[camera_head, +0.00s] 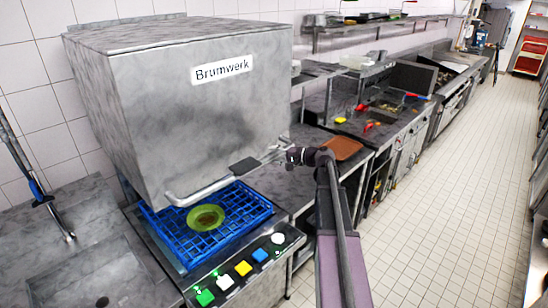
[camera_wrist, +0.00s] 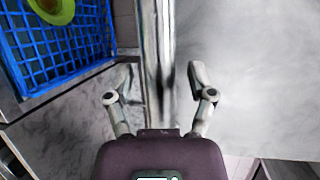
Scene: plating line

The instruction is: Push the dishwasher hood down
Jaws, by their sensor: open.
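The dishwasher hood (camera_head: 190,120) is a big grey metal box marked Brumwerk. It stands raised, with a gap between its lower edge and the blue rack. Its handle bar (camera_head: 205,190) runs along the lower front edge and also shows upright in the wrist view (camera_wrist: 152,45). My gripper (camera_head: 287,154) is at the right end of the handle. In the wrist view my gripper (camera_wrist: 160,84) is open, its two fingers apart with the bar showing between them. I cannot tell whether they touch it. The hood's grey face (camera_wrist: 260,80) fills the right of that view.
A blue rack (camera_head: 180,244) holding a green dish (camera_head: 206,217) sits under the hood. Coloured buttons, including a yellow one (camera_head: 243,268), line the front panel. A sink (camera_head: 95,280) and a tap lie left. A brown board (camera_head: 342,148) lies on the right counter. The tiled aisle is clear.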

